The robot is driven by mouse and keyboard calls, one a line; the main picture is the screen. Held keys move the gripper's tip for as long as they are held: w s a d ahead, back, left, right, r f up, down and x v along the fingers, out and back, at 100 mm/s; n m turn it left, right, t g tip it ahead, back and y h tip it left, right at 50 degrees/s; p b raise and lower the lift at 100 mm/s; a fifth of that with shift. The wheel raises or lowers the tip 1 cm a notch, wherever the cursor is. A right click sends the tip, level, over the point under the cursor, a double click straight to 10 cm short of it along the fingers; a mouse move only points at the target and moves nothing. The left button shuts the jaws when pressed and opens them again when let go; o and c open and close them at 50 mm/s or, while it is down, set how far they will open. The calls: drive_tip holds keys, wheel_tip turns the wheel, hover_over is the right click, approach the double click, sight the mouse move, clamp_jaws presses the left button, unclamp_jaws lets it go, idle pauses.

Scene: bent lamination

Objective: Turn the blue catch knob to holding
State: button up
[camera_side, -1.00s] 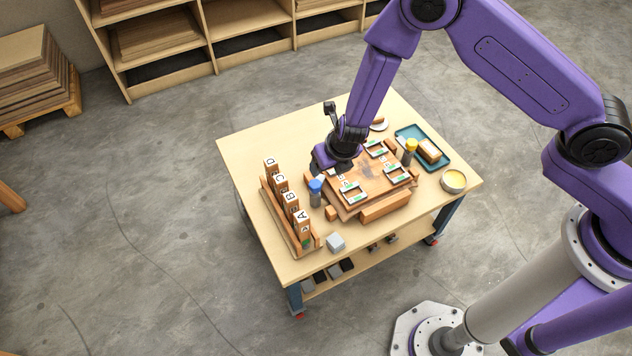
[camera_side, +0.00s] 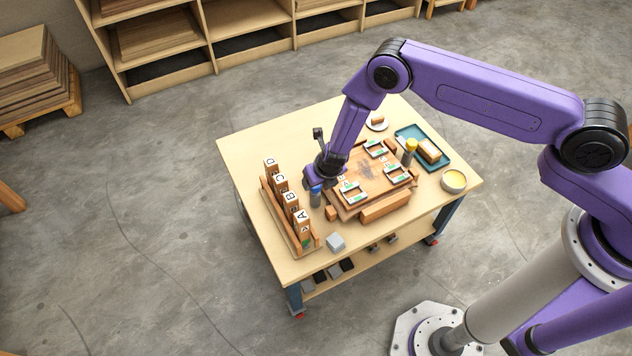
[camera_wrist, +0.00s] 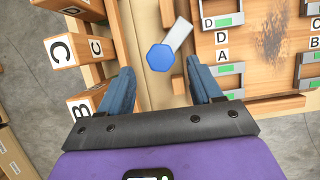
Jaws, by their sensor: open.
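The blue catch knob (camera_wrist: 160,58) shows in the wrist view as a blue six-sided top with a pale grey pointer (camera_wrist: 180,35) reaching up and to the right. In the side view the knob (camera_side: 316,196) stands at the left edge of the wooden board (camera_side: 345,211), partly covered by my gripper. My gripper (camera_wrist: 160,82) is open, and its two blue fingers lie to the left and right just below the knob in the wrist view. The knob appears between the lines of the fingers; I cannot tell whether they touch it.
A rack (camera_side: 273,220) of lettered wooden blocks stands close on the left. The board carries several white-and-green lettered holders and a yellow-topped knob (camera_side: 411,145). The table's back left is clear.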

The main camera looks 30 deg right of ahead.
drive_tip(key=shift+x, duration=2)
drive_tip(key=c, duration=1.1)
